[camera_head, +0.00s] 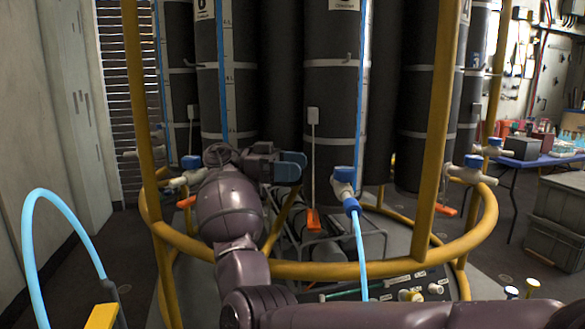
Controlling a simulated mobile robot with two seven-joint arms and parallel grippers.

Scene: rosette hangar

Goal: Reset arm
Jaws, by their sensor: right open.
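My right arm comes in from the bottom right, bends at the elbow and rises across the yellow ring rail. My right gripper (291,168) is at the centre, pointing right, with blue fingers. It is open, and I see nothing held in it. It is in front of the dark cylinders, left of a white and blue valve (345,188) with a light blue hose hanging down. The gripper looks apart from that valve. My left gripper is not in view.
A yellow ring rail (330,270) with uprights surrounds tall dark cylinders (333,100). Another valve (190,172) is close left of my wrist. A light blue hose (62,203) arcs at left above a yellow block (101,316). Grey crates (557,225) and a blue table (535,161) stand right.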

